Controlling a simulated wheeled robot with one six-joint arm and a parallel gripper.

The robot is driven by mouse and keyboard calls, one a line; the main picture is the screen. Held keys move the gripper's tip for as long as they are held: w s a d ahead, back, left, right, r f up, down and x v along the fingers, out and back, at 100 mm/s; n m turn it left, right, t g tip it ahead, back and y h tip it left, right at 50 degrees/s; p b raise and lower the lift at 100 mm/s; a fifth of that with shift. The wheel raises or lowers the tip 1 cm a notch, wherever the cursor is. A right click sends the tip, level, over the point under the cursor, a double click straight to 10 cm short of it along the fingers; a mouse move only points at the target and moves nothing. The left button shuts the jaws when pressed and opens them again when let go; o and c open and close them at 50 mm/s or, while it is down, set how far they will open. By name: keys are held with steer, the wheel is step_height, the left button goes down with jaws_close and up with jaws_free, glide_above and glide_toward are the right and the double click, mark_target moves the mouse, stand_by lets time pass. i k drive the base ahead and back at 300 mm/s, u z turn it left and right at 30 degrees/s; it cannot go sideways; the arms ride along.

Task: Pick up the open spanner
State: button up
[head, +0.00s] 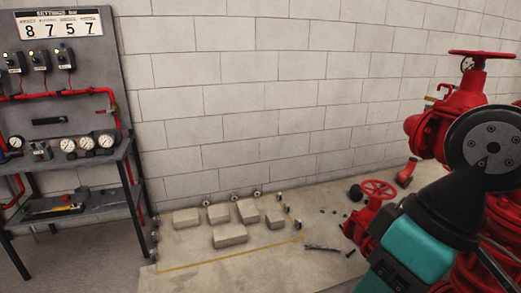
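A thin dark metal tool (322,248) lies flat on the concrete floor, right of the yellow line and left of the red valve. It looks like a spanner, but it is too small for me to see its jaw. More tools (55,209) lie on the bench's lower shelf at the far left, and I cannot tell whether one is an open spanner. My teal and black arm rises at the lower right, its black tapered end (470,190) in front of red pipework. I cannot make out separate fingers. It is apart from both groups of tools.
Several concrete blocks (230,235) stand on the floor inside a yellow line (220,257). A red handwheel valve (370,215) and small dark parts are at the right. A grey gauge bench (135,200) stands at the left. Red pump pipework (450,110) crowds my arm.

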mark_target(323, 248)
steer(key=u, duration=0.55)
steer(key=i, duration=2)
steer(key=z, duration=0.5)
steer(key=i, duration=1.7)
steer(key=z, duration=0.9)
